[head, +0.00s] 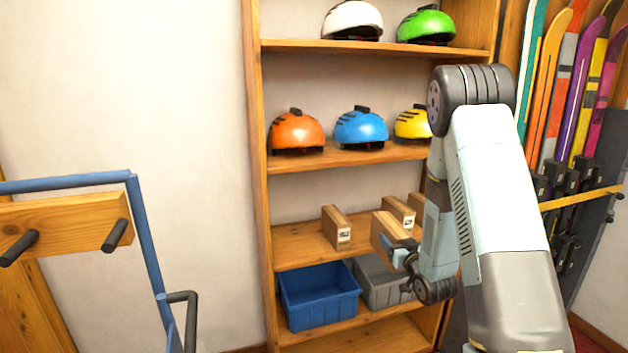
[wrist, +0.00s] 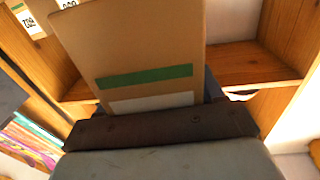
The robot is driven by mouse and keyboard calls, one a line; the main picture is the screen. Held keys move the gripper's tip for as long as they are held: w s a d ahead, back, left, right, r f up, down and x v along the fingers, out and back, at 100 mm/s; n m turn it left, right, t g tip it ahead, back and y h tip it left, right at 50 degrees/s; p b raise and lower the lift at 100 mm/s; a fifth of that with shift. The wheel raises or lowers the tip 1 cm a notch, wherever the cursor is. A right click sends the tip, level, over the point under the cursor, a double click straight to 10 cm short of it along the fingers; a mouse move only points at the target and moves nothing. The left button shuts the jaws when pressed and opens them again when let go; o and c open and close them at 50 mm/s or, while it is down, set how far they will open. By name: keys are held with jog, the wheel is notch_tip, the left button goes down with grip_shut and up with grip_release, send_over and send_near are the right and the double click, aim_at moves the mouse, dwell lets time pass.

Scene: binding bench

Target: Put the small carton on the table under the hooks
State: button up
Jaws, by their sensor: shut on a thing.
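My gripper (head: 402,254) is shut on a small brown carton (head: 384,237) in front of the lower shelf of the wooden rack. In the wrist view the carton (wrist: 135,45) has a green stripe and a white label, and its lower end sits in the jaws. The jaws' far side is hidden behind it. Dark hooks (head: 115,235) stick out of a wooden board (head: 60,222) at the left of the head view. No table under the hooks shows in either view.
Two other cartons stand on the shelf (head: 295,248), one to the left (head: 337,228) and one behind (head: 398,209). Below are a blue bin (head: 318,298) and a grey bin (head: 380,284). Helmets fill the upper shelves. A blue frame (head: 150,250) stands at the left. Skis (head: 570,80) stand at the right.

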aim_at(387, 266)
jog(key=f+h, duration=0.1)
jog(key=f, duration=0.2)
jog(key=f+m+h, duration=0.1)
jog(key=f, duration=0.3)
jog(key=w+a+f+m+h, duration=0.1)
jog(key=f, duration=0.2)
jog(key=shift+a+f, duration=0.1)
jog(key=shift+f, duration=0.05)
jog(key=shift+s+f+h, duration=0.1)
jog(key=shift+f+h, duration=0.4)
jog(key=shift+f, duration=0.2)
